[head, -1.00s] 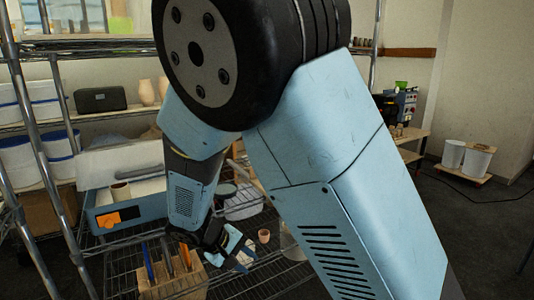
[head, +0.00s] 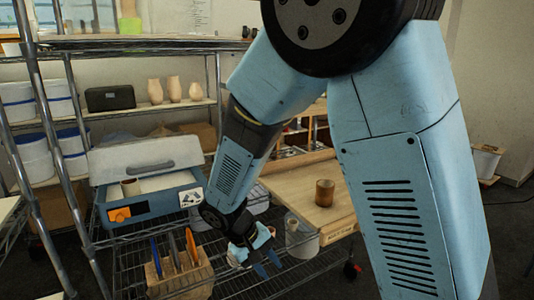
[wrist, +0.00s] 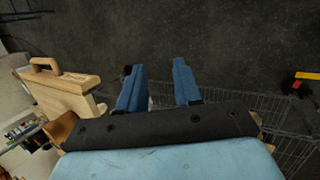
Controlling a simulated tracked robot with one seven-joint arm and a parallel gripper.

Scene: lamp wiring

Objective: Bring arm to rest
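My gripper (head: 266,269) hangs low in the head view, in front of the wire shelf and to the right of the wooden block with tools. In the wrist view my gripper (wrist: 159,88) has its two blue fingers apart, with nothing between them except dark floor beyond. My light-blue arm fills the right and middle of the head view and hides part of the room behind it.
A wire shelf (head: 122,276) holds a tool block (head: 180,272) and a blue case (head: 150,208). A wooden table (head: 290,192) with a brown cup (head: 325,193) stands behind my arm. Dark floor (wrist: 220,40) is open beyond my fingers.

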